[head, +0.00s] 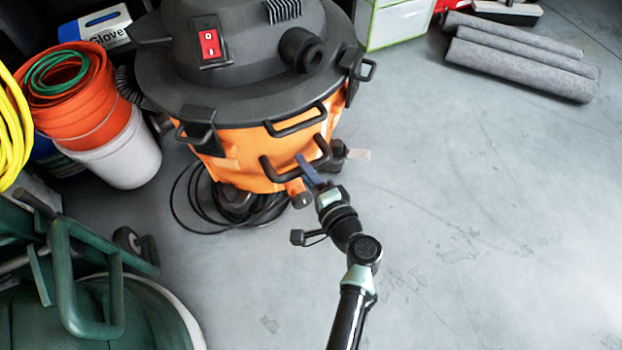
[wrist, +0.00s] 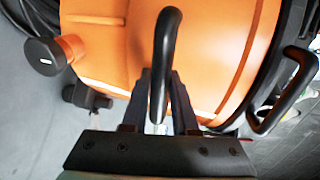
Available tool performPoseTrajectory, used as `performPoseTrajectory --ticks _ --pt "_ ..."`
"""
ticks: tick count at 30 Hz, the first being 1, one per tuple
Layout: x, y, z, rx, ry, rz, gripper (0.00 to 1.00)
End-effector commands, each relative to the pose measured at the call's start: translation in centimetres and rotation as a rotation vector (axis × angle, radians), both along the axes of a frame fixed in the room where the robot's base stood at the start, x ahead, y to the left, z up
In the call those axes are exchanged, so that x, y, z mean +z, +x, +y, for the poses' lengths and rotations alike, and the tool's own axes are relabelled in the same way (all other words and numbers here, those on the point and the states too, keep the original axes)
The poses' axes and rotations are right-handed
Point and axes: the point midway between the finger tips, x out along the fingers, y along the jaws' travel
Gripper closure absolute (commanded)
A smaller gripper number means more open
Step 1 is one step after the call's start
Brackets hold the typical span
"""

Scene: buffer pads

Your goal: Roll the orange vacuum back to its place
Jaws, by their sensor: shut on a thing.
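The orange vacuum (head: 245,155) stands upright on the grey floor in the head view, with a black lid and a red switch (head: 210,44) on top. Its orange drum (wrist: 210,50) fills most of the wrist view. My gripper (head: 308,170) is at the front of the drum, shut on the lower black handle (head: 275,172). In the wrist view the handle (wrist: 165,50) passes between the two fingers of my gripper (wrist: 162,95). The vacuum's far side and most of its casters are hidden.
A black cord (head: 200,205) lies coiled by the vacuum's base. Orange and white buckets (head: 120,150) stand at left, and a green machine (head: 90,290) is at lower left. Grey rolls (head: 525,65) lie at upper right. The floor at right is clear.

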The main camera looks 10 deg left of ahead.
Motion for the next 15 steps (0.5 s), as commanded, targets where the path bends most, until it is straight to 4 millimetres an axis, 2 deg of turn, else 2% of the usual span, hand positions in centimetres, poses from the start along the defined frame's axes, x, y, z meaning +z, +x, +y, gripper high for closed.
performPoseTrajectory --ticks 4,15 --pt "0.01 0.69 0.5 0.001 -0.001 -0.002 1.0" --pt "0.1 1.04 0.78 0.0 -0.001 -0.002 1.0"
